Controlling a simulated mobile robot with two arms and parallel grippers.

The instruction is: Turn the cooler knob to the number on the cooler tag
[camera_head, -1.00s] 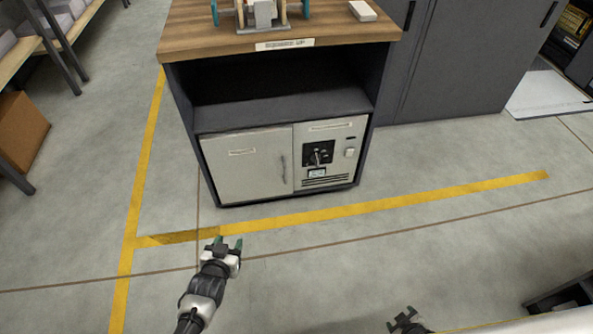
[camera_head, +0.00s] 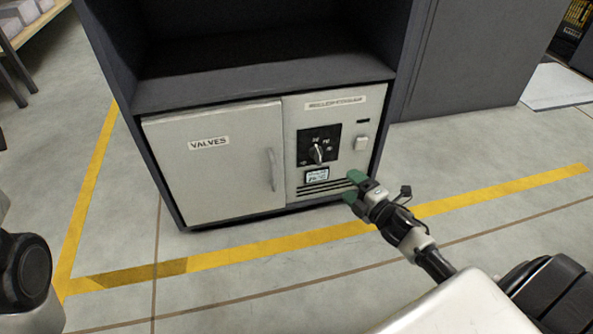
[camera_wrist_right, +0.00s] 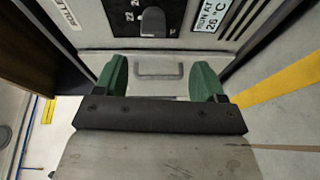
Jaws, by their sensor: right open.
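The cooler knob (camera_head: 317,153) is a grey knob on a black dial plate in the right panel of the cabinet; printed numbers surround it. It also shows at the top of the right wrist view (camera_wrist_right: 152,22). Its exact setting is too small to tell. The cooler tag (camera_head: 317,175) is a small label just below the dial; in the right wrist view the tag (camera_wrist_right: 212,15) reads "RUN AT 26 °C". My right gripper (camera_head: 352,187) is open and empty, its green fingers in front of the panel, low and right of the knob, apart from it. My left gripper is out of view.
A door (camera_head: 215,165) marked "VALVES" with an upright handle (camera_head: 271,169) is left of the panel. A white switch (camera_head: 361,143) sits right of the dial. Vent slots (camera_head: 325,187) lie below the tag. An open shelf (camera_head: 260,80) is above; clear floor lies in front.

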